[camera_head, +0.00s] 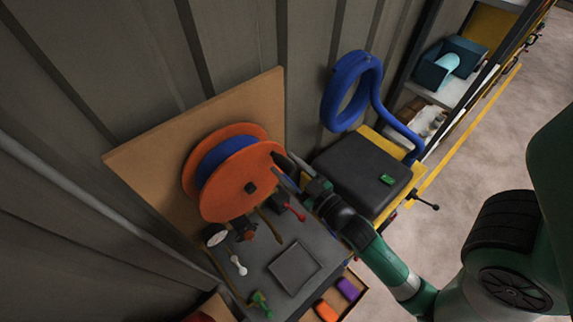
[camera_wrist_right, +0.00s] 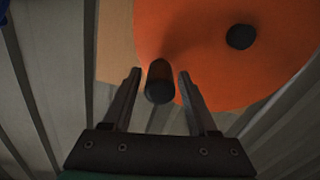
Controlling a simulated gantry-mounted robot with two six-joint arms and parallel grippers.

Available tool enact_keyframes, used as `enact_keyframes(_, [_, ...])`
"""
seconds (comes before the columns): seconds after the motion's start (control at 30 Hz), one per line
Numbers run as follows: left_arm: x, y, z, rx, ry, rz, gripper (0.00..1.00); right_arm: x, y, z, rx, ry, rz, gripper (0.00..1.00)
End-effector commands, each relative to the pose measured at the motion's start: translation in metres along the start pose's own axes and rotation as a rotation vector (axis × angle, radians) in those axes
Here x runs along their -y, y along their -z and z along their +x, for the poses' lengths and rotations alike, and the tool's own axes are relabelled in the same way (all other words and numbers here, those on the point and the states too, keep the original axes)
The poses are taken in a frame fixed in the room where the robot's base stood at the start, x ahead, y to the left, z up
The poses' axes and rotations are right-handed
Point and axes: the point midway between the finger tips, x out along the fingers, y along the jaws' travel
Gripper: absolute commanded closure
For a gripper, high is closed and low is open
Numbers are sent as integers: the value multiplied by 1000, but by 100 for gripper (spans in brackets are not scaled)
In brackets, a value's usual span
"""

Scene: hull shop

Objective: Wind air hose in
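An orange reel (camera_head: 228,188) with blue air hose (camera_head: 207,163) wound between its flanges stands against a tan backboard. A dark hub knob (camera_head: 250,187) sits in the middle of its near face; the hub also shows in the right wrist view (camera_wrist_right: 240,37). A black crank handle (camera_wrist_right: 160,82) stands out from the reel face. My right gripper (camera_wrist_right: 159,75) is open, with one finger on each side of the handle and a gap on both sides. My left gripper is not in view.
A grey bench top (camera_head: 255,262) below the reel holds a square tray (camera_head: 294,267) and several small tools. A black case (camera_head: 362,172) stands right of the gripper. A thick blue coiled hose (camera_head: 346,116) hangs on the wall behind. The floor at right is clear.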

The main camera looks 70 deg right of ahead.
Motion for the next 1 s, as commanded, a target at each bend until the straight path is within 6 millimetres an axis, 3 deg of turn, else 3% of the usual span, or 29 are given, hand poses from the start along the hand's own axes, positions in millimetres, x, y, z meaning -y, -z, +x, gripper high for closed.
enact_keyframes(0.03, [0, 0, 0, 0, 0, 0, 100, 0, 0, 0, 0, 0, 0, 52])
enact_keyframes(0.3, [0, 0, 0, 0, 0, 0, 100, 0, 0, 0, 0, 0, 0, 100])
enact_keyframes(1.0, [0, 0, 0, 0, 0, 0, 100, 0, 0, 0, -1, -1, 0, 100])
